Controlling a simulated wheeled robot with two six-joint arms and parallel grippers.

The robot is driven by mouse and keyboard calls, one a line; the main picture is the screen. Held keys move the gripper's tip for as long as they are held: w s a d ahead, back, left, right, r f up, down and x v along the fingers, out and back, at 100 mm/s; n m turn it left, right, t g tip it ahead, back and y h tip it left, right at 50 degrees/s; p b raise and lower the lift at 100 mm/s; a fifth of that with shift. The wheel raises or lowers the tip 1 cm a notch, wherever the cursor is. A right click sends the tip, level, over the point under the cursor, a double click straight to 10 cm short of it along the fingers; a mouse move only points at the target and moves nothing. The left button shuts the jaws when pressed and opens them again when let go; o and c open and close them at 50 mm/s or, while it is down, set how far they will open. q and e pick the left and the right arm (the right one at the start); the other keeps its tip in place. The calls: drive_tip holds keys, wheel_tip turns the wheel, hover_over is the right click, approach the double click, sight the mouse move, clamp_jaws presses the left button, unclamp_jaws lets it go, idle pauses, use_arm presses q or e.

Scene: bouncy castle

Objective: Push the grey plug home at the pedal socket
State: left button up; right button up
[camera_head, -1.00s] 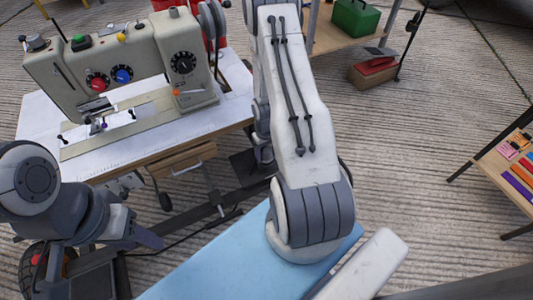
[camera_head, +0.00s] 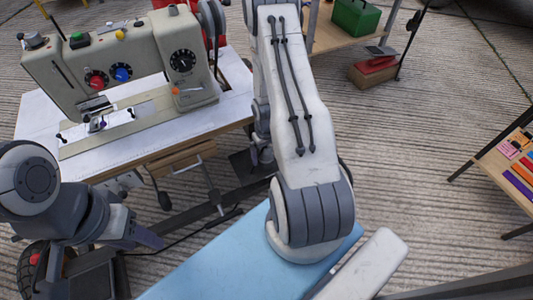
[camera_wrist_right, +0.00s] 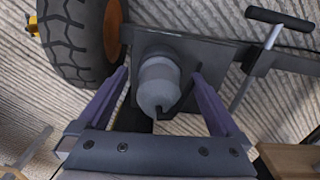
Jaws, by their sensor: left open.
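The grey plug (camera_wrist_right: 158,84) is in the right wrist view, a stubby grey cylinder tapering toward the camera. It stands against a dark plate (camera_wrist_right: 215,58); the pedal socket behind it is hidden, so I cannot tell how deep it sits. My right gripper (camera_wrist_right: 160,74) is open, with one purple finger on each side of the plug and a visible gap to each. In the head view the right gripper is hidden behind its arm. My left gripper (camera_head: 148,237) is at the lower left of the head view, open, beside the sewing machine table and away from the plug.
A black tyre (camera_wrist_right: 78,40) with an orange hub is close to the left finger in the right wrist view. A T-handled bar (camera_wrist_right: 262,55) stands at right. In the head view, a sewing machine (camera_head: 125,65) sits on a white table (camera_head: 40,115); a blue surface (camera_head: 215,265) lies below my arm.

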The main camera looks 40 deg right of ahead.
wheel_tip(320, 180, up, 10)
drive_tip(key=p, duration=0.6)
drive_tip(key=shift+f, duration=0.2)
drive_tip(key=shift+r+p, duration=0.35)
drive_tip(key=shift+r, duration=0.1)
